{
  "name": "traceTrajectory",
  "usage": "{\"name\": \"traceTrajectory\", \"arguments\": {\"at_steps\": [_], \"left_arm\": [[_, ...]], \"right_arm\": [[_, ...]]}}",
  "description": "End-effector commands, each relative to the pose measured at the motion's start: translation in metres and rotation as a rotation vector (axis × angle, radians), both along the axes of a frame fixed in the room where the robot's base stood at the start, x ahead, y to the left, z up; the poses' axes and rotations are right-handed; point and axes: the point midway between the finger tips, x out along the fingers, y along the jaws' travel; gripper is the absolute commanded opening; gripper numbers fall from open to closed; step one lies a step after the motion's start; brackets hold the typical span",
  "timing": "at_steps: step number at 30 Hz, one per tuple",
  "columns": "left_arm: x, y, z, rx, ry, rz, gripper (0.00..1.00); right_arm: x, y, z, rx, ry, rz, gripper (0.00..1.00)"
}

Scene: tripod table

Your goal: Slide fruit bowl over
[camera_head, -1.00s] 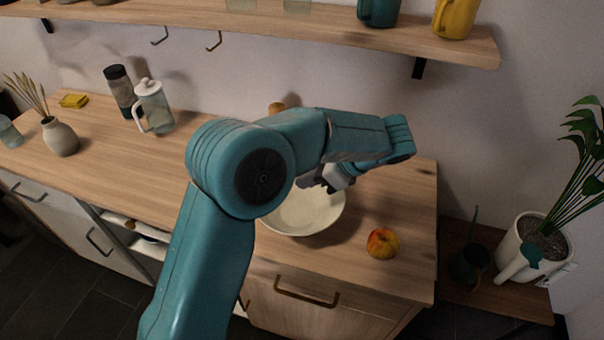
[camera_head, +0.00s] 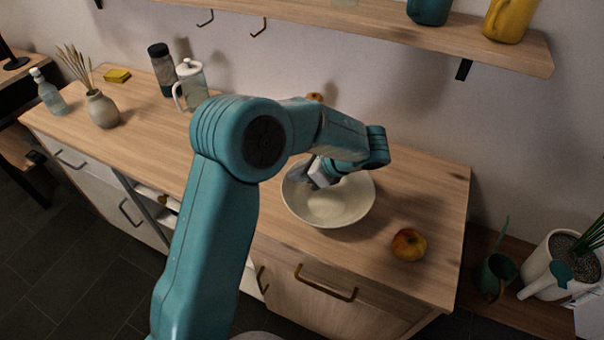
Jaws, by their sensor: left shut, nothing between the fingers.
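The fruit bowl (camera_head: 335,211) is a wide, pale cream bowl standing upright on the wooden counter, left of a red-yellow apple (camera_head: 408,244). The part of its inside that shows is empty. My left arm reaches across from the left, and its gripper (camera_head: 313,181) points down over the back left part of the bowl. The gripper is shut with nothing held. Its fingertips are small and dark here, and I cannot tell whether they touch the bowl. The wrist hides part of the bowl's back rim. My right gripper is not in view.
The wooden counter (camera_head: 440,195) has free room right of the bowl, apart from the apple near its front. A glass jug (camera_head: 191,88), a dark-topped jar (camera_head: 162,70) and a vase (camera_head: 102,110) stand at the left. A shelf (camera_head: 400,35) overhangs the back. A small brown item (camera_head: 314,97) shows behind my arm.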

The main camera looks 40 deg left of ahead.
Motion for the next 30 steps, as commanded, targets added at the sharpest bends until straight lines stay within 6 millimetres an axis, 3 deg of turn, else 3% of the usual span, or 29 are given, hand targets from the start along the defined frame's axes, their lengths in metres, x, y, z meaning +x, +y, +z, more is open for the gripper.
{"name": "traceTrajectory", "arguments": {"at_steps": [4, 7, 30], "left_arm": [[-0.002, 0.007, 0.0, 0.0, 0.001, 0.002, 0.0], [-0.007, 0.027, 0.001, 0.0, 0.0, 0.006, 0.0], [-0.061, 0.25, 0.001, 0.001, 0.001, 0.006, 0.0]], "right_arm": [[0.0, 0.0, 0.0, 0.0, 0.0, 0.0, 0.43], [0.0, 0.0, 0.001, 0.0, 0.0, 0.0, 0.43], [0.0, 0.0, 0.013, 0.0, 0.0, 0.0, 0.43]]}}
